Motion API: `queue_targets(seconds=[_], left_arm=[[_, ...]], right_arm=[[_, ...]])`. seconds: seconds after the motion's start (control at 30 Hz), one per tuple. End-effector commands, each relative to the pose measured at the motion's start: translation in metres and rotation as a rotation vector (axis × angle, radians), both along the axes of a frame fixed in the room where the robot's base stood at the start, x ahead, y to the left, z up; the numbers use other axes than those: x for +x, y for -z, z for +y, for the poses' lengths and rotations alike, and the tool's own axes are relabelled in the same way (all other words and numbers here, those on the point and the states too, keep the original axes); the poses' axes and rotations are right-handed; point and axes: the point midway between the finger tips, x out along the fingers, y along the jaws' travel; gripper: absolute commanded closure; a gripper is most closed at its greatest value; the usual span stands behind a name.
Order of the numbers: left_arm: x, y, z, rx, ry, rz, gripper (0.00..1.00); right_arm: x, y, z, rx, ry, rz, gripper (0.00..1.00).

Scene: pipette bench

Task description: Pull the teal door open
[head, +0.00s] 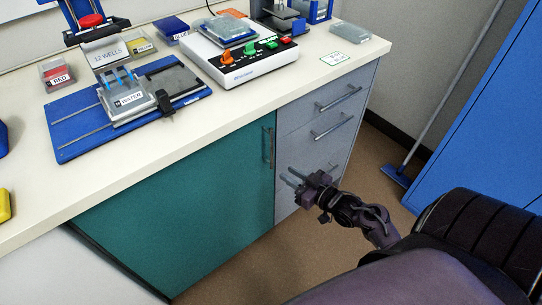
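The teal door (190,205) fills the cabinet front under the bench and looks closed, roughly flush with the grey drawers beside it. Its upright dark bar handle (269,147) is near the door's right edge, towards the top. My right gripper (286,174) is in front of the grey drawers, a little right of and below the handle in the picture. Its two fingers are apart with nothing between them, pointing towards the cabinet. It appears clear of the handle. My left gripper is not in the picture.
Grey drawers (305,130) with bar handles (333,127) adjoin the door. The white benchtop (235,110) holds a blue rack, a control box (240,72) and small containers. A blue panel (480,120) and a broom stand at the right. The brown floor before the door looks clear.

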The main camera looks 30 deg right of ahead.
Motion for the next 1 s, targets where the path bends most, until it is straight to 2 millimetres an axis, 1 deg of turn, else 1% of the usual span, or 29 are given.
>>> queue_targets(seconds=[0.03,0.1,0.17,0.23,0.37,0.5,0.6,0.7,0.83,1.0], left_arm=[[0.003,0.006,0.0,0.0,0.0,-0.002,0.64],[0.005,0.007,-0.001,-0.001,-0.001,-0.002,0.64],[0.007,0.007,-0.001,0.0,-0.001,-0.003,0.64],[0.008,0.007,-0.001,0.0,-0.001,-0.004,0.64],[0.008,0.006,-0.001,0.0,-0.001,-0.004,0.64],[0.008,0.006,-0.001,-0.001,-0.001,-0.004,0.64],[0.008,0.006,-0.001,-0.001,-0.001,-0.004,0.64],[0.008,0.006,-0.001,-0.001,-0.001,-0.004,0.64],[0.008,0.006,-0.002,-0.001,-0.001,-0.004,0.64],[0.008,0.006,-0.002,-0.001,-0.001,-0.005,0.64]], right_arm=[[0.002,-0.02,-0.002,-0.008,-0.022,-0.056,0.75],[0.003,-0.043,-0.002,-0.016,-0.044,-0.108,0.75],[0.004,-0.056,-0.002,-0.02,-0.057,-0.136,0.75],[0.009,-0.063,0.0,-0.021,-0.063,-0.15,0.75],[0.026,-0.065,0.005,-0.02,-0.064,-0.152,0.75],[0.049,-0.065,0.011,-0.019,-0.063,-0.152,0.75],[0.063,-0.064,0.015,-0.021,-0.062,-0.15,0.75],[0.072,-0.064,0.018,-0.02,-0.062,-0.149,0.75],[0.078,-0.063,0.019,-0.021,-0.061,-0.148,0.75],[0.078,-0.063,0.02,-0.022,-0.061,-0.146,0.75]])
